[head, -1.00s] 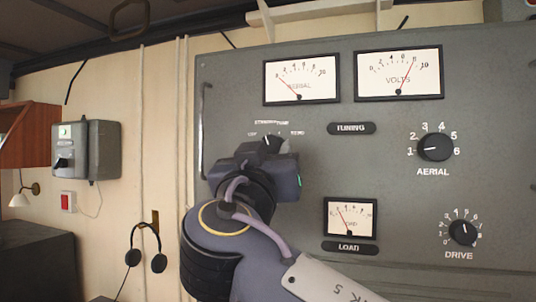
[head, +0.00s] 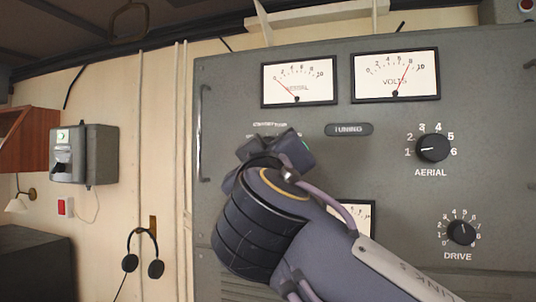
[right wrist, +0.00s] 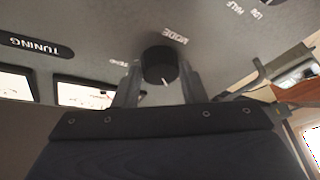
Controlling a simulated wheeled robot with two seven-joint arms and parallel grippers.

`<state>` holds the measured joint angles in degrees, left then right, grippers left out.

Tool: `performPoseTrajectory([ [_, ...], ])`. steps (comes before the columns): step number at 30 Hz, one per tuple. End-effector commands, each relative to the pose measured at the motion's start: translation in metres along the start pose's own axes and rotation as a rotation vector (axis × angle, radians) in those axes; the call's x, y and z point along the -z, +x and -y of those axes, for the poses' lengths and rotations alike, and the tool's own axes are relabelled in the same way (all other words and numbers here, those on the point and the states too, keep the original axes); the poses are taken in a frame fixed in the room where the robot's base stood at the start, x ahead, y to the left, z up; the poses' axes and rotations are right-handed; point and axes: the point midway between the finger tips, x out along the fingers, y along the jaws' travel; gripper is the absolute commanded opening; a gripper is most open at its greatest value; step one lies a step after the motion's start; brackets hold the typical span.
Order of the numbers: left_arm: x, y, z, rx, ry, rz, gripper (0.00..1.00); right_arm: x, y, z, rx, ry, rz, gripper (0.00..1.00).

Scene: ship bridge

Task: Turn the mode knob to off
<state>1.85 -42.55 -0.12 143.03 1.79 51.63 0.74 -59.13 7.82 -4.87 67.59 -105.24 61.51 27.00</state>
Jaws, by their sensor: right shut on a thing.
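The mode knob (right wrist: 158,62) is a black round knob on the grey panel, next to the printed word MODE in the right wrist view. A small white mark shows on its edge facing my gripper. The fingers of my right gripper (right wrist: 160,72) stand on either side of the knob and are shut on it. In the head view my right gripper (head: 278,147) is tilted against the panel and hides the knob and part of its labels. The setting that the knob points to cannot be read. My left gripper is not in view.
The grey panel (head: 390,130) carries an aerial knob (head: 433,148), a drive knob (head: 461,232) and two upper meters. My arm partly covers a lower meter (head: 358,215). A vertical handle (head: 203,130) is on the panel's left edge. Headphones (head: 143,255) hang on the wall.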

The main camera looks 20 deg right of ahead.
Motion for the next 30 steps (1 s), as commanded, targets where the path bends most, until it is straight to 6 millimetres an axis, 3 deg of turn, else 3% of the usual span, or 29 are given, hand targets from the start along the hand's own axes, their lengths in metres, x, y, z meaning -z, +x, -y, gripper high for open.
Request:
performPoseTrajectory([
  [12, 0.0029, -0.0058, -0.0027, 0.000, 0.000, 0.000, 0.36, 0.0006, 0.0003, -0.0016, 0.067, -0.157, 0.016, 0.15],
  [27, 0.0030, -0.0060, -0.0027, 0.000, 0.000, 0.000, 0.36, 0.0001, 0.0002, -0.0011, 0.074, -0.174, 0.018, 0.15],
  [28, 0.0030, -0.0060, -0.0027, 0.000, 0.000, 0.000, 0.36, 0.0001, 0.0002, -0.0011, 0.074, -0.174, 0.018, 0.42],
  [30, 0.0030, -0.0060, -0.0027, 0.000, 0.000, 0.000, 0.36, 0.0002, 0.0002, -0.0011, 0.074, -0.174, 0.018, 0.51],
])
